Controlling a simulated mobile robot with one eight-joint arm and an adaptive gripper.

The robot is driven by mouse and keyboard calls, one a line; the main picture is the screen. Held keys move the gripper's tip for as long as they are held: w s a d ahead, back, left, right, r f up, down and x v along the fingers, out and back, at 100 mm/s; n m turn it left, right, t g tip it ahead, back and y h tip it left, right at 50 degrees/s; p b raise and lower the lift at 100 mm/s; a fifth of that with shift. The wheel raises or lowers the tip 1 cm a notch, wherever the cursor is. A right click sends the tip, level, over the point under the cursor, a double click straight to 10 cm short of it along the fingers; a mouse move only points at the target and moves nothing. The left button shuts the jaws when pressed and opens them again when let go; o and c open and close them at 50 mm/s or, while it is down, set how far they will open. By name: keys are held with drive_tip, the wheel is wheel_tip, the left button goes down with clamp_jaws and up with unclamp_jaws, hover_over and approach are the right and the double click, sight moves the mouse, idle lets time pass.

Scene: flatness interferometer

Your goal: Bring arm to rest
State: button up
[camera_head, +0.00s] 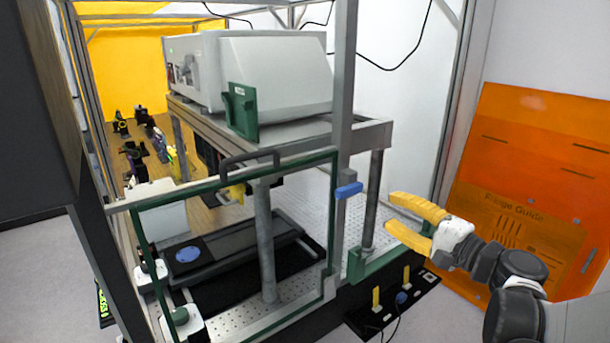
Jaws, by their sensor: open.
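My gripper (410,222) has yellow fingers and is at the right of the head view. Its fingers are spread apart and nothing shows between them. It is in front of the right side of the metal frame, near the blue latch (349,190), with a visible gap between them in the picture. My grey arm comes in from the lower right corner.
A green-framed door (236,174) fronts the enclosure, which holds a large grey-white instrument (250,75) on a raised metal shelf (300,133). A black plate with yellow posts (425,288) lies below my gripper. An orange panel (540,150) leans at the right.

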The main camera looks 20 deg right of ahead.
drive_tip(key=s+a+f+n+g+b, duration=0.3)
drive_tip(key=a+f+g, duration=0.1)
drive_tip(key=a+f, duration=0.35)
drive_tip(key=s+a+f+n+g+b, duration=0.2)
drive_tip(key=a+f+n+g+b, duration=0.15)
drive_tip(key=a+f, duration=0.35)
drive_tip(key=s+a+f+n+g+h+b, duration=0.2)
drive_tip(key=s+f+n+h+b, duration=0.2)
drive_tip(key=s, duration=0.6)
drive_tip(key=shift+s+f+n+h, duration=0.25)
drive_tip(key=shift+f+n+h, duration=0.75)
drive_tip(key=shift+f+n, duration=0.9)
drive_tip(key=shift+r+g, duration=0.1)
drive_tip(key=shift+g, duration=0.15)
